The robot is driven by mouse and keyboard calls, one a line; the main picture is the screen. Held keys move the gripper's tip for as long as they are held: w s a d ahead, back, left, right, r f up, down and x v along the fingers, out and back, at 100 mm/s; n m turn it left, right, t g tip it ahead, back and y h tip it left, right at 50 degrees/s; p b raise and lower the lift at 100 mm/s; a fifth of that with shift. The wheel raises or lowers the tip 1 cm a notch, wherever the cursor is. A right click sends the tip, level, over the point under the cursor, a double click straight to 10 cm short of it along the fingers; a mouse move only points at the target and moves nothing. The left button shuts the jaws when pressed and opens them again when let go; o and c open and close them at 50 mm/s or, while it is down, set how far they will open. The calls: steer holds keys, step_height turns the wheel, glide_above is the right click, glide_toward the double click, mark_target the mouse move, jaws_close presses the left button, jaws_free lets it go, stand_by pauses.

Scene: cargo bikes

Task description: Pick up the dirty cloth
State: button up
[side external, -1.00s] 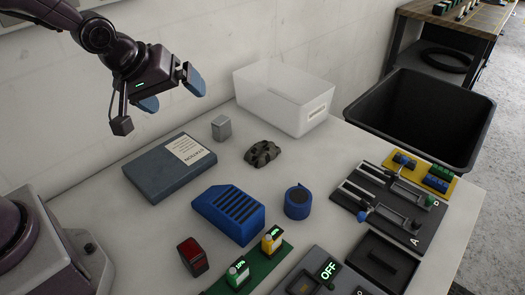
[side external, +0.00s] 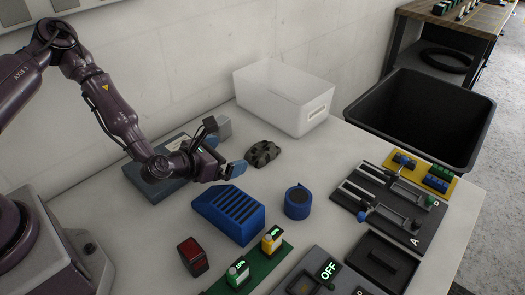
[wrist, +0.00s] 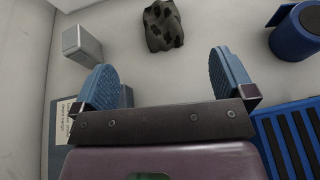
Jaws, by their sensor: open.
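The dirty cloth (side external: 263,152) is a crumpled dark grey-brown piece with black spots, lying on the pale table. In the wrist view the cloth (wrist: 163,26) lies ahead of my gripper, roughly centred between the fingers and beyond their tips. My gripper (side external: 232,168) is low over the table, to the left of the cloth in the side view, with its blue pads apart. In the wrist view my gripper (wrist: 160,78) is open and nothing is between the pads.
A grey metal block (wrist: 82,45) stands left of the cloth. A blue tape roll (side external: 298,202) and a blue slotted box (side external: 232,212) are close by. A translucent bin (side external: 285,97) stands behind. A dark blue book (side external: 143,180) lies partly under my arm.

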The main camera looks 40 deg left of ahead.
steer(key=shift+s+a+f+n, duration=0.1)
steer(key=shift+f+n, duration=0.05)
steer(key=shift+n, duration=0.35)
steer(key=shift+w+f, duration=0.15)
steer(key=shift+w, duration=0.1)
glide_toward(262, 147)
steer(key=x, duration=0.4)
steer(key=shift+s+f, duration=0.1)
steer(key=shift+x, duration=2.7)
steer(key=c, duration=1)
